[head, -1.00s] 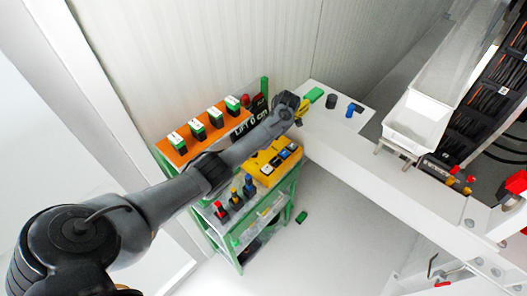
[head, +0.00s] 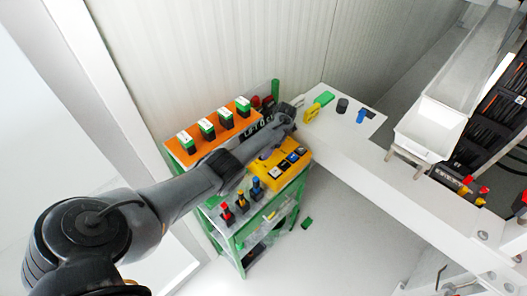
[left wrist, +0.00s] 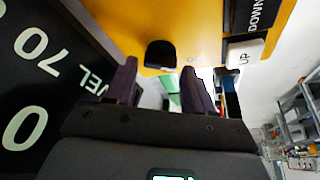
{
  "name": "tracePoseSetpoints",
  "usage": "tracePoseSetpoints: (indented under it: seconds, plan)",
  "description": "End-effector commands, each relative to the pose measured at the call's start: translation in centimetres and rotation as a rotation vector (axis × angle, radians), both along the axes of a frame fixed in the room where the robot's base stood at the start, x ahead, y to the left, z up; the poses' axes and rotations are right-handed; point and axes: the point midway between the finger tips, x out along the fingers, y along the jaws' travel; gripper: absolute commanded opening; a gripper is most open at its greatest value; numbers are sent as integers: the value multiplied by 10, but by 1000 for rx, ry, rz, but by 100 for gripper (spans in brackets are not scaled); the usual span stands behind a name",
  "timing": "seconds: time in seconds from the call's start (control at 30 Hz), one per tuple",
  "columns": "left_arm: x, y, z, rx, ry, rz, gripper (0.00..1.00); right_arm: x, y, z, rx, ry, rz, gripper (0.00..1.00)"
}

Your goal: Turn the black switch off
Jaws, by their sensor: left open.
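The black switch (left wrist: 161,55) is a dark rounded knob on the yellow control box. In the left wrist view it stands ahead of my left gripper (left wrist: 160,78), between the lines of the two dark fingers. The fingers are apart and do not visibly touch it. I cannot pick out the knob there; the arm covers part of the box. My right gripper is not in view.
White UP (left wrist: 243,52) and black DOWN (left wrist: 262,14) buttons sit beside the switch. A black numbered panel (left wrist: 40,75) is close on the left.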

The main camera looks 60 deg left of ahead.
Motion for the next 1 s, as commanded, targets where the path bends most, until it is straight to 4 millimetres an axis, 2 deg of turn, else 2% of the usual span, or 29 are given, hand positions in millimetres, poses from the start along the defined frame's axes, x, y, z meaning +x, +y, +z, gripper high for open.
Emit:
tracePoseSetpoints:
  seconds: [0.2,0.5,0.8,1.0]
  plan:
    - [-5,1,-13,-1,0,-1,53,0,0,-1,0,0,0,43]
    - [-5,1,-14,-1,-1,-1,53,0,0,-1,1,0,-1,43]
    - [-5,1,-14,-2,0,-1,12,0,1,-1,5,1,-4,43]
    - [-5,1,-13,-1,0,-17,12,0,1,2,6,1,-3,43]
